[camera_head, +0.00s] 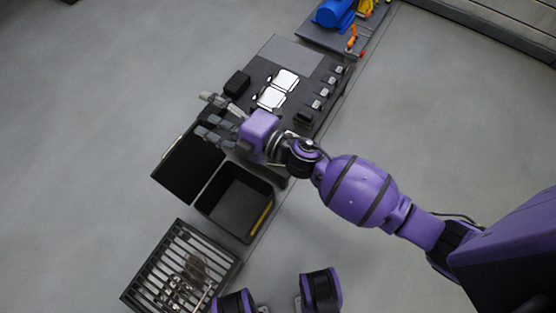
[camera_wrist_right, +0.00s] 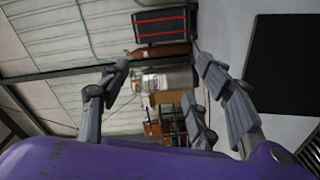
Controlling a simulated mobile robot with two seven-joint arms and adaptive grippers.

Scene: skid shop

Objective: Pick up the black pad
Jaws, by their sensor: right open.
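A small black block (camera_head: 237,84), which may be the black pad, lies at the left edge of the dark work surface (camera_head: 258,68) in the head view. A larger flat black panel (camera_head: 180,170) is beside the black bin; I cannot tell for sure which one is the pad. My right gripper (camera_head: 209,117) is open and empty, with its fingers spread between the block and the panel, pointing left. Its open fingers also show in the right wrist view (camera_wrist_right: 158,75), with a black flat surface (camera_wrist_right: 287,62) at the right. My left gripper is not in view.
Two white plates (camera_head: 271,97) and several small dark fixtures (camera_head: 317,104) are right of the block. An open black bin (camera_head: 212,186) and a slatted crate (camera_head: 143,283) are below. A blue object (camera_head: 333,13) is at the top. Grey floor at left is clear.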

